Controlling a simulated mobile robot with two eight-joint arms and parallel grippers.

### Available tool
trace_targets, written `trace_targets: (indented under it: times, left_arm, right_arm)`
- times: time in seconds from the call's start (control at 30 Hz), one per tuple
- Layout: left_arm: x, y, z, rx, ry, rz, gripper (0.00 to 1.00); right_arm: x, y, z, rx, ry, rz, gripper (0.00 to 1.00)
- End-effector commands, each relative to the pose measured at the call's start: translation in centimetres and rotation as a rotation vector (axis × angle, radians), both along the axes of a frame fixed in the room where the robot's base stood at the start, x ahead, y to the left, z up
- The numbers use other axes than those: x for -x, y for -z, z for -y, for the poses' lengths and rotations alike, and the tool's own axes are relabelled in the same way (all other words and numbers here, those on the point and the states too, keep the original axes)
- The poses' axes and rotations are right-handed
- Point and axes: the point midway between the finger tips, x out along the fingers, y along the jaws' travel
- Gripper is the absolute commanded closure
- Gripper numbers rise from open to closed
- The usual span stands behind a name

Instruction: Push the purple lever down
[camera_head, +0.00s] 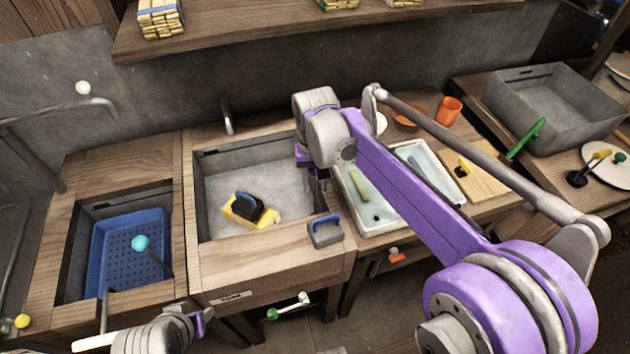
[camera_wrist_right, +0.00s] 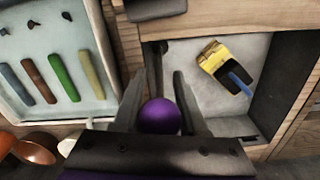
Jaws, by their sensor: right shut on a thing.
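A yellow sponge block with a blue handle (camera_head: 250,208) lies in the basin. A grey block (camera_head: 325,231) sits on the front rim. A pale tray (camera_head: 378,215) holds coloured sticks. A blue perforated tray (camera_head: 120,265) with a cyan-knobbed lever (camera_head: 141,243) is at left.

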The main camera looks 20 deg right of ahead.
Motion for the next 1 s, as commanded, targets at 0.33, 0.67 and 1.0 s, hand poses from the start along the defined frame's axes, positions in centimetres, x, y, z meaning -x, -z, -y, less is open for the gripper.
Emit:
trace_targets:
  times: [0.33, 0.67, 1.0]
  left_arm:
    - [0.2, 2.1, 0.0, 0.0, 0.0, -0.007, 0.5]
    - [0.2, 2.0, 0.0, 0.0, 0.0, -0.006, 0.5]
    - [0.2, 1.9, 0.0, 0.0, 0.0, -0.006, 0.5]
  right_arm:
    - [0.0, 4.1, 0.0, 0.0, 0.0, 0.0, 1.0]
    - [0.1, 4.1, 0.0, 0.0, 0.0, -0.002, 0.3]
    - [0.0, 3.6, 0.0, 0.0, 0.0, 0.0, 0.3]
